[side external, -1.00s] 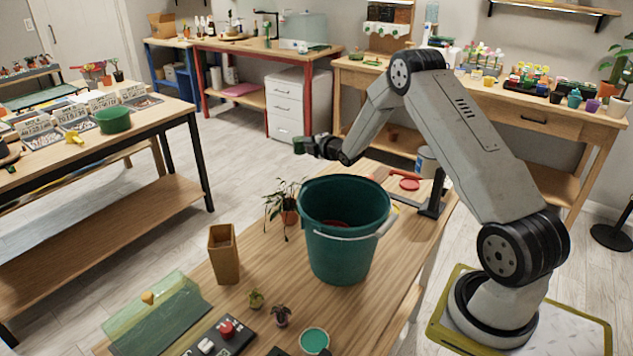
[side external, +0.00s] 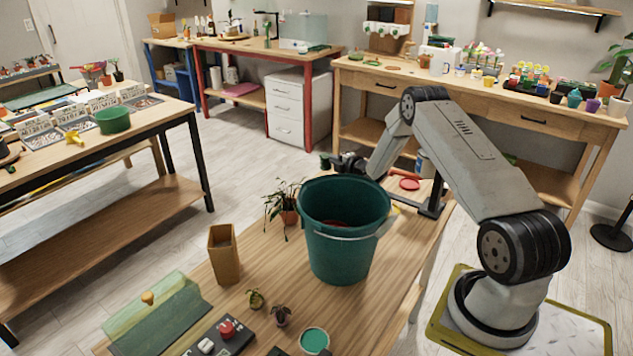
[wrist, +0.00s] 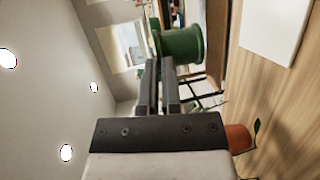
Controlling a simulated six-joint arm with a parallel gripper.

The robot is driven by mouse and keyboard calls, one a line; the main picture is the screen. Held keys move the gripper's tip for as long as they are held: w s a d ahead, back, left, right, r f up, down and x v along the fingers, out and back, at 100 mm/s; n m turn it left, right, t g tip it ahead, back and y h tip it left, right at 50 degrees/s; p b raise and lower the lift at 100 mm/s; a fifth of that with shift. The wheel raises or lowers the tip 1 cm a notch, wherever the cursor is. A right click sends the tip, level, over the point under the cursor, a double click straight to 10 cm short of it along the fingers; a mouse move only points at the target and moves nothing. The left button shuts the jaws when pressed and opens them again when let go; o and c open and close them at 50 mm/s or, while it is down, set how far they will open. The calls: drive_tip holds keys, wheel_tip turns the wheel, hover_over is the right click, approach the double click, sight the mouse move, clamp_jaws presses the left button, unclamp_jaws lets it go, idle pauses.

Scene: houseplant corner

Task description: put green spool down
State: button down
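The green spool (wrist: 181,44) is at the fingertips of my gripper (wrist: 160,62) in the wrist view. The fingers are nearly together and appear to hold it near its upper end. In the side view the spool (side external: 325,160) is a small dark green piece at the tip of my gripper (side external: 335,161). It is above the far end of the wooden table (side external: 215,312), just behind the teal bucket (side external: 343,250). The bucket hides part of the space beneath. The spool looks clear of the tabletop.
A potted plant (side external: 289,216) stands left of the bucket; its terracotta pot (wrist: 238,138) shows in the wrist view. A black stand (side external: 433,205) and a red disc (side external: 409,184) are right of it. A wooden box (side external: 224,255) stands in front left.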

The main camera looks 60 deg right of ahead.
sight(330, 168)
drive_tip(key=shift+f, duration=1.75)
drive_tip(key=shift+f, duration=0.1)
drive_tip(key=shift+f, duration=2)
drive_tip(key=shift+f, duration=0.6)
drive_tip(key=c, duration=0.8)
unclamp_jaws()
drive_tip(key=shift+r, duration=0.6)
drive_tip(key=shift+s, duration=0.2)
drive_tip(key=shift+v, duration=5.8)
